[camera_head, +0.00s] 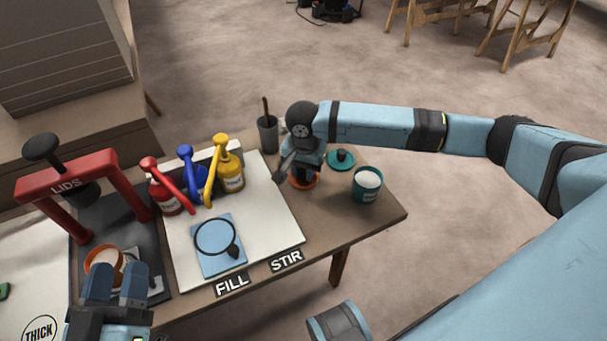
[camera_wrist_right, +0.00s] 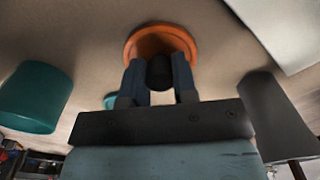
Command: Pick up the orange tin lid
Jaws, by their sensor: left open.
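The orange tin lid (camera_head: 304,184) lies on the wooden table right of the white mat, mostly hidden under my right gripper (camera_head: 302,174). In the right wrist view the lid (camera_wrist_right: 185,37) is a round orange disc with a dark knob (camera_wrist_right: 160,72). There my right gripper (camera_wrist_right: 160,78) has one finger on each side of the knob, with no clear gap. The lid appears to rest on the tabletop. My left gripper (camera_head: 117,272) is open at the lower left, just in front of an open orange tin (camera_head: 96,257), which it partly hides.
A teal lid (camera_head: 334,165) and a teal tin (camera_head: 366,190) with white content stand to the right. A grey cup (camera_head: 268,137) with a stick is behind left. Red, blue and yellow pump bottles (camera_head: 231,178) and the red LIDS press (camera_head: 65,180) stand further left.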

